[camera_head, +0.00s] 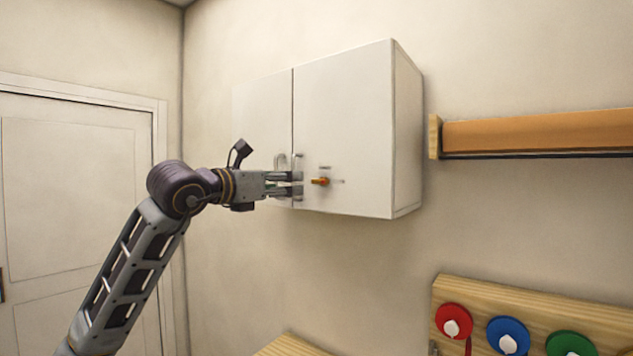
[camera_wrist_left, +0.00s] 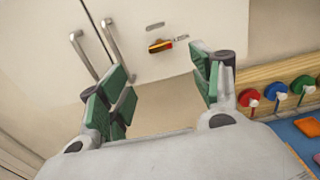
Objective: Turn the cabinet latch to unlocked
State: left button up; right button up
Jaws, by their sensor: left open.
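The white wall cabinet (camera_head: 345,120) has two doors with metal bar handles (camera_wrist_left: 106,48). An orange latch (camera_head: 320,181) sits on the right door, to the right of the handles, with small grey marks (camera_head: 325,168) above it and to its right. In the left wrist view the latch (camera_wrist_left: 160,46) lies roughly horizontal, ahead of the gap between my fingers. My left gripper (camera_head: 292,184) is open, with green finger pads, in front of the cabinet near the handles and to the left of the latch. Nothing is between the fingers. My right gripper is not in view.
A wooden shelf (camera_head: 540,132) is on the wall right of the cabinet. Below it, a wooden board (camera_head: 480,292) carries red (camera_head: 454,321), blue (camera_head: 508,336) and green (camera_head: 570,345) round pieces. A door (camera_head: 75,200) is at the left. The wall under the cabinet is clear.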

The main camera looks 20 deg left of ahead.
aim_at(318, 181)
pick_arm(q)
jog(key=p+x, duration=0.4)
jog(key=x, duration=0.7)
jog(key=shift+w+d, duration=0.1)
jog(key=shift+w, duration=0.2)
jog(key=shift+p+x, duration=0.4)
jog(key=shift+x, duration=0.45)
jog(key=shift+c, duration=0.7)
jog(key=c, duration=0.9)
